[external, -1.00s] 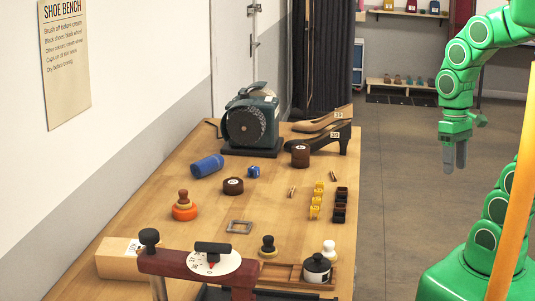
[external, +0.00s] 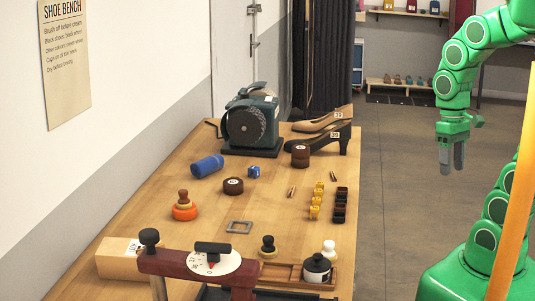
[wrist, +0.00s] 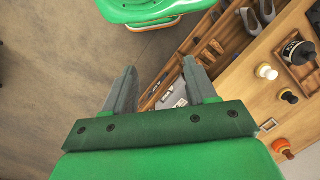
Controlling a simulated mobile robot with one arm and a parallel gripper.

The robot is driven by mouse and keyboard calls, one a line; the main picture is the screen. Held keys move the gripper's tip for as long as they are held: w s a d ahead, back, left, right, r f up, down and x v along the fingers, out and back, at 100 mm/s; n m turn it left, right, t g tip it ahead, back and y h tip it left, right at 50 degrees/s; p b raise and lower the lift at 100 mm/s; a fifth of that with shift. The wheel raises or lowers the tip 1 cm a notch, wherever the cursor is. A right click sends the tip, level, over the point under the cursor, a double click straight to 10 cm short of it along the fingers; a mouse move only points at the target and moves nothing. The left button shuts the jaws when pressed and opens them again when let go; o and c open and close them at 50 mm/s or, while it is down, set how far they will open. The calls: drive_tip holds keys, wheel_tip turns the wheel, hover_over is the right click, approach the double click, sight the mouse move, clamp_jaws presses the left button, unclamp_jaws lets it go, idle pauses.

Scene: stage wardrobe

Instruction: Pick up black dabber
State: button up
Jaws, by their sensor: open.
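The black dabber (external: 268,246) stands upright near the front middle of the bench, with a dark knob, a pale collar and a dark foot. It also shows in the wrist view (wrist: 289,97), at the right, well outside my fingers. My gripper (external: 452,157) hangs fingers-down over the floor, off the right side of the bench and well away from the dabber. In the wrist view my gripper (wrist: 160,85) has its fingers wide apart, with nothing between them.
A white-topped dabber (external: 329,250) and a black jar (external: 317,268) are right of the black dabber. An orange-based dabber (external: 184,210) is farther left. A metal frame (external: 239,227) lies near. The maroon stand with a dial (external: 214,263) rises in front.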

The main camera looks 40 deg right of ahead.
drive_tip(key=w+a+f+m+g+y, duration=0.1)
drive_tip(key=w+a+y, duration=0.1)
drive_tip(key=w+a, duration=0.35)
drive_tip(key=w+a+f+m+y, duration=0.2)
drive_tip(key=w+a+y, duration=0.1)
drive_tip(key=a, duration=0.6)
drive_tip(key=m+y, duration=0.6)
drive_tip(key=m, duration=0.7)
approach(268, 237)
drive_tip(key=a+f, duration=0.1)
drive_tip(key=f, duration=0.1)
drive_tip(key=shift+s+a+f+t, duration=0.2)
drive_tip(key=shift+s+f+t, duration=0.05)
drive_tip(key=shift+s+t, duration=0.05)
drive_tip(key=shift+x, duration=1.25)
drive_tip(key=shift+a+r+x, duration=0.1)
drive_tip(key=shift+r+x, duration=0.1)
drive_tip(key=shift+x, duration=1.15)
drive_tip(key=shift+a+r+x, duration=0.1)
drive_tip(key=shift+r+x, duration=0.1)
drive_tip(key=shift+x, duration=1.1)
drive_tip(key=shift+s, duration=0.15)
clamp_jaws()
